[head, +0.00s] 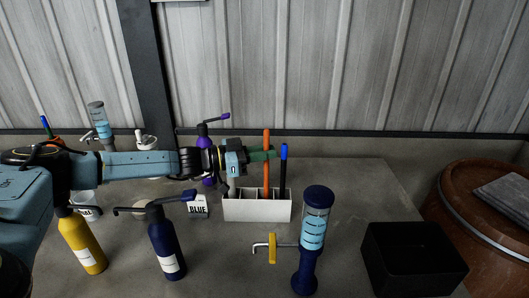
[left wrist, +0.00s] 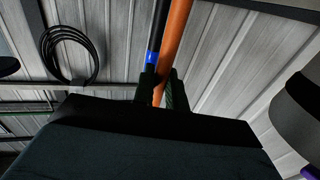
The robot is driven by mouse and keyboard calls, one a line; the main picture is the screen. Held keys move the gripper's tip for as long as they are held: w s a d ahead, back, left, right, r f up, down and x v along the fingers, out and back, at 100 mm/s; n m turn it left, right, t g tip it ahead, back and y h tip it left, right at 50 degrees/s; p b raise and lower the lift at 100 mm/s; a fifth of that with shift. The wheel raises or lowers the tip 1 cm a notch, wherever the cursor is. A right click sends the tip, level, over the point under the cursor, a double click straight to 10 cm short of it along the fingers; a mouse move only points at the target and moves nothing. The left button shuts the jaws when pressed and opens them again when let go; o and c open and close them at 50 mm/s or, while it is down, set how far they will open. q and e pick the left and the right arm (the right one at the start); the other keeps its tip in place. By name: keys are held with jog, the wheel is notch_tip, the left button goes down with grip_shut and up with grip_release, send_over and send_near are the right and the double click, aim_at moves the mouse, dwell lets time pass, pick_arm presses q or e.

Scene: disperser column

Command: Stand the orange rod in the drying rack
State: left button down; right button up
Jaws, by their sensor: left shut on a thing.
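The orange rod (head: 267,139) is upright in the head view, with its lower end going down behind the front wall of the white drying rack (head: 257,210). I cannot see whether it touches the rack's floor. My left gripper (head: 268,154) reaches in from the left and is shut on the rod above the rack. In the left wrist view the orange rod (left wrist: 173,45) runs between the fingers (left wrist: 160,92). A dark rod with a blue tip (head: 283,165) stands in the rack just right of it. My right gripper is out of view.
A blue-capped dispenser column (head: 314,222) stands front right of the rack, beside a black open box (head: 412,258). Yellow (head: 83,243) and dark blue (head: 165,246) bottles stand front left. A purple bottle (head: 205,145) and a BLUE label (head: 198,208) are left of the rack.

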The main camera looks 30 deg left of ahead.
pick_arm(q)
jog(key=shift+f+b, duration=0.3)
jog(key=shift+f, duration=0.3)
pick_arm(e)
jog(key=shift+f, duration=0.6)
pick_arm(q)
jog(key=c, duration=1.3)
grip_release()
jog(key=shift+c, duration=0.2)
jog(key=shift+s+a, duration=0.1)
